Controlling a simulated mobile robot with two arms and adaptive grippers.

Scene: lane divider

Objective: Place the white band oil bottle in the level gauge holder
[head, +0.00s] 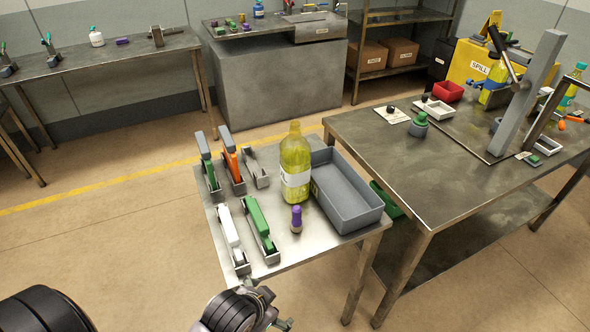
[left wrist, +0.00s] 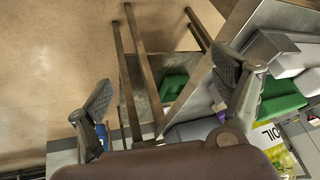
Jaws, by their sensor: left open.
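A yellow-green oil bottle (head: 295,155) with a white label band stands upright on the small metal table, beside the grey bin. Its labelled side shows at the lower right of the left wrist view (left wrist: 270,135). Several grey metal holders stand on the same table. One holder (head: 257,172) looks empty; the others hold green, orange and white items. I cannot tell which is the level gauge holder. My left gripper (head: 276,308) is open and empty at the table's front edge, apart from the bottle. Its spread fingers show in the left wrist view (left wrist: 165,80). My right gripper is not in view.
A grey bin (head: 347,190) fills the table's right side. A small purple-capped bottle (head: 296,220) stands in front of the oil bottle. The larger workbench (head: 420,165) is close on the right, with a similar yellow bottle (head: 494,82). Floor is clear to the left.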

